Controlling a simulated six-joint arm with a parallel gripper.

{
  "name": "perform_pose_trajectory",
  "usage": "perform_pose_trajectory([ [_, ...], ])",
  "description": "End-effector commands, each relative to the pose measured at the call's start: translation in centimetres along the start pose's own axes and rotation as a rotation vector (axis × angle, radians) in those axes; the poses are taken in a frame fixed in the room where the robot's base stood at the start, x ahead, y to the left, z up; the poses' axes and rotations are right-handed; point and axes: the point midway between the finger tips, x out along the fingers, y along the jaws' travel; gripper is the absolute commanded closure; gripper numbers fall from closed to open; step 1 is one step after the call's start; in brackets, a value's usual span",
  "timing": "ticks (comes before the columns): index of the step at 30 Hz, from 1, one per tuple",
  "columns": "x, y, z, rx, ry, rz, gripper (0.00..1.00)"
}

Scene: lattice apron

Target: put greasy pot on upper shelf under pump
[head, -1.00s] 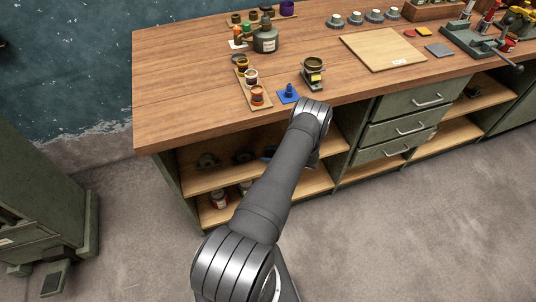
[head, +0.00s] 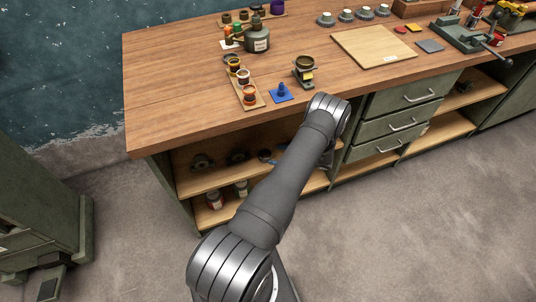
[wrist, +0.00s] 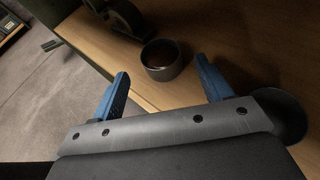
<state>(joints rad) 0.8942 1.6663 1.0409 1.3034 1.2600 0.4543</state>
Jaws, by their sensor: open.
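A small dark round pot (wrist: 160,72) with a brownish inside stands upright on a wooden shelf (wrist: 188,95) in the wrist view. It looks like the greasy pot. My gripper (wrist: 162,66) is open and empty, its two blue fingers pointing toward the shelf with the pot just beyond and between their tips. I cannot tell if either finger touches it. A dark machine part with a round body (wrist: 126,18) stands behind and left of the pot; I cannot tell whether it is the pump. In the head view my forearm hides most of the gripper at the upper shelf (head: 205,181).
Dark round parts (head: 202,161) sit on the upper shelf, and jars (head: 214,199) on the lower one. The bench top (head: 180,100) overhangs the shelves. Drawers (head: 400,125) stand right of my arm. A small device with a cup (head: 304,68) stands on the bench.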

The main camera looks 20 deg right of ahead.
Motion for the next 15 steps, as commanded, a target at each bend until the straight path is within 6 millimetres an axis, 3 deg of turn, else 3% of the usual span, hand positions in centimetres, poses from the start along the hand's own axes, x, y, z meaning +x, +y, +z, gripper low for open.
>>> perform_pose_trajectory([
  [6, -2.9, 0.0, 0.0, 0.0, 0.0, 0.0, 0.28],
  [15, -3.5, 0.1, 0.0, 0.001, 0.0, 0.001, 0.28],
])
